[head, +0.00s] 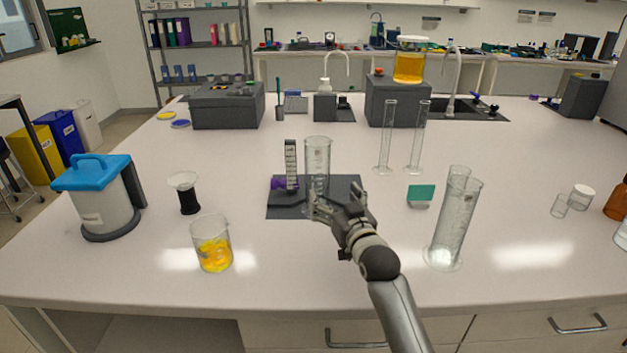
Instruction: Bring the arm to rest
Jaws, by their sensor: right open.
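My right gripper (336,200) reaches in from the lower right over the middle of the white bench. Its fingers are open and point away from me. They lie in front of a clear glass cylinder (317,158) standing on a dark mat (287,207). I cannot tell whether the fingers touch the cylinder. A dark upright scale (291,160) with a purple part at its foot stands on the mat to the left. My left gripper is not in view.
A beaker with yellow contents (212,252), a blue-lidded container (103,200) and a black-and-white piece (187,196) stand left. Tall glass cylinders (447,235) and a small green-topped block (420,195) stand right. Thin cylinders (387,140) and grey boxes (228,106) stand further back.

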